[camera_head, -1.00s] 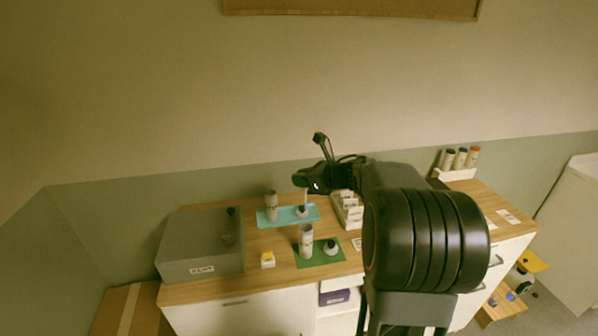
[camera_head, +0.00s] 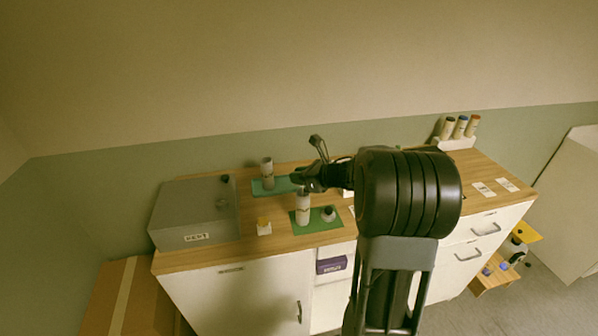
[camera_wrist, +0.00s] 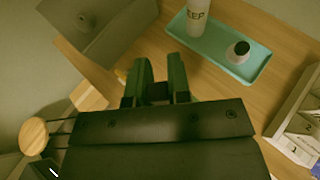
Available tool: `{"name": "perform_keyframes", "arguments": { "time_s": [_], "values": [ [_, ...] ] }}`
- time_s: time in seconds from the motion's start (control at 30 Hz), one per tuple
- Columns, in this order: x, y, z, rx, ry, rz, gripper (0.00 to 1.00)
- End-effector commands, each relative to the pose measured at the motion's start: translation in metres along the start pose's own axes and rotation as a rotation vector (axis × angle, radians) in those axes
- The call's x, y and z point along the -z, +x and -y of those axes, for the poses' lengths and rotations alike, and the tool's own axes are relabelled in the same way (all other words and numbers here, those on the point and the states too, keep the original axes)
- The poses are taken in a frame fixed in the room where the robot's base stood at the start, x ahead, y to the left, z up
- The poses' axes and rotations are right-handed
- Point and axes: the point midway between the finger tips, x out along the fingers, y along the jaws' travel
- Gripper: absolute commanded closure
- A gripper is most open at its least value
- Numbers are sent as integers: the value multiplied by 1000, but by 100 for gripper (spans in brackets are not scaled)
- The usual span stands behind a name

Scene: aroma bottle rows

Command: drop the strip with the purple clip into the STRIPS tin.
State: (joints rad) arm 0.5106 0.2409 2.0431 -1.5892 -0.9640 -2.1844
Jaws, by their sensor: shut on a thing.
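My gripper (camera_head: 300,178) is above the counter, near the teal tray (camera_head: 266,187) and behind the tall bottle on the green mat. In the wrist view my gripper (camera_wrist: 158,90) has its two dark fingers close together on a small dark purplish piece (camera_wrist: 158,91), which looks like the purple clip. The strip itself cannot be made out in either current view. A purple-labelled box (camera_head: 331,265) sits in the open shelf under the counter top; its lettering is too small to read. I cannot pick out the STRIPS tin with certainty.
A grey box (camera_head: 194,215) stands on the counter's left end. The green mat (camera_head: 303,226) holds a tall bottle (camera_head: 303,207) and a small dark-capped one (camera_head: 328,214). A small yellow-topped item (camera_head: 264,227) stands left of it. A white rack (camera_wrist: 292,115) is right in the wrist view.

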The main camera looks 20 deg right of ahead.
Motion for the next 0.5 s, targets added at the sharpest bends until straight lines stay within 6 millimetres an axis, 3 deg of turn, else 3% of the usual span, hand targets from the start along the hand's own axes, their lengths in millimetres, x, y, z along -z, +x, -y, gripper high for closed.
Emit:
{"name": "perform_keyframes", "arguments": {
  "time_s": [0.2, 0.5],
  "values": [
    [18, 8, 0, -1, 1, -1, 100],
    [26, 11, 0, -1, 1, 0, 100]
  ]
}}
